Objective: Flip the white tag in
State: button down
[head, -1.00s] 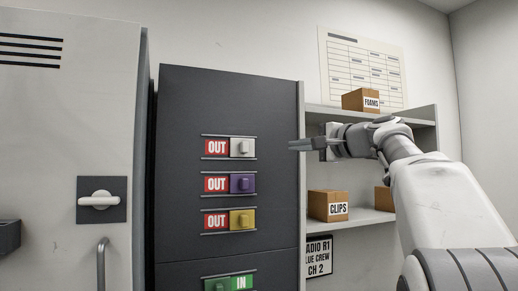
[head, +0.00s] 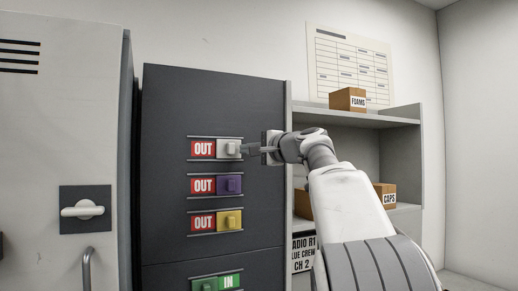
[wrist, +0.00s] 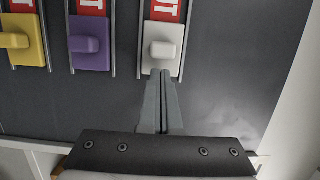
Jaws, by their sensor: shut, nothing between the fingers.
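The white tag (head: 229,149) is the top slider on the dark cabinet. It sits at the right end of its rails, with a red OUT label (head: 203,149) showing to its left. The white tag also shows in the wrist view (wrist: 163,48), with its raised knob toward the camera. My gripper (head: 245,149) is shut and empty, its fingertips at the right side of the white tag's knob. In the wrist view the fingertips (wrist: 161,72) lie just below the knob, touching it or very close; I cannot tell which.
Below are a purple tag (head: 229,184) and a yellow tag (head: 229,221), both beside OUT labels. A green IN label (head: 229,282) shows lower down. A grey locker (head: 60,130) stands left. A shelf (head: 370,117) with small boxes stands behind my arm.

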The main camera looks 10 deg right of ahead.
jog(key=shift+a+f, duration=0.1)
jog(key=shift+a, duration=0.15)
jog(key=shift+a, duration=0.1)
jog(key=a, duration=0.2)
jog(key=s+a, duration=0.1)
jog(key=a, duration=0.4)
jog(key=shift+s+a+b, duration=0.2)
jog(key=shift+s+b, duration=0.05)
jog(key=shift+b, duration=0.15)
jog(key=shift+d, duration=0.1)
